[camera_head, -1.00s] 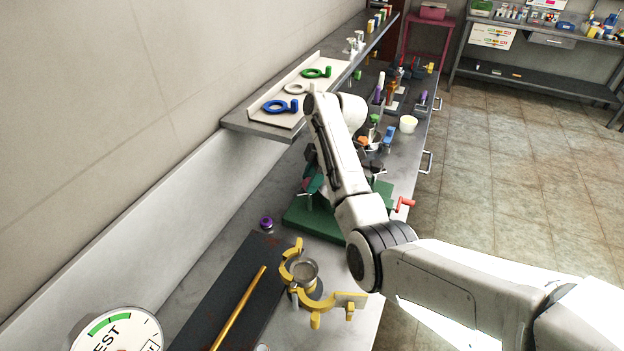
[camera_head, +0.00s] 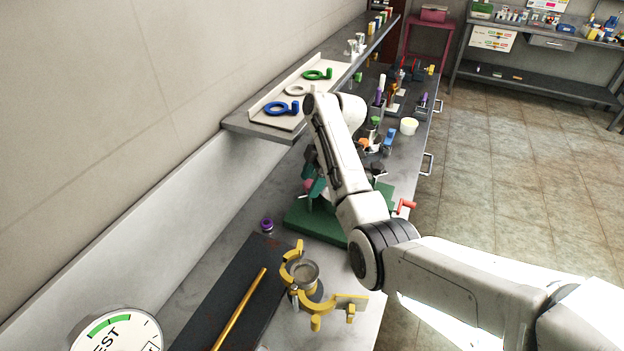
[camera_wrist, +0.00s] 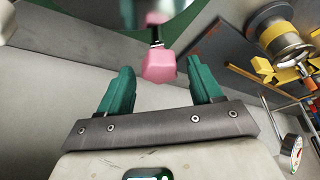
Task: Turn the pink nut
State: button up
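The pink nut (camera_wrist: 158,66) is a faceted pink piece on a dark and shiny stem in the wrist view. My gripper (camera_wrist: 160,74) has two teal fingers spread wide, one on each side of the nut. The nut is near the fingertips, with a visible gap to each finger, and nothing is held. In the head view a small patch of the pink nut (camera_head: 308,186) shows beside my teal gripper finger (camera_head: 317,190). My arm hides much of the fixture there.
A green base (camera_head: 313,222) lies under the fixture, with a red handle (camera_head: 405,205) at its right. A yellow clamp (camera_head: 330,299) and a dark mat (camera_head: 225,300) are nearer. A purple-capped vial (camera_head: 267,226) stands left. A shelf (camera_head: 240,124) runs along the wall.

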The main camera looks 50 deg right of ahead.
jog(key=p+v, duration=0.1)
jog(key=v, duration=0.9)
jog(key=shift+r, duration=0.3)
jog(key=shift+d, duration=0.1)
dwell(0.3)
jog(key=shift+s, duration=0.1)
dwell(0.4)
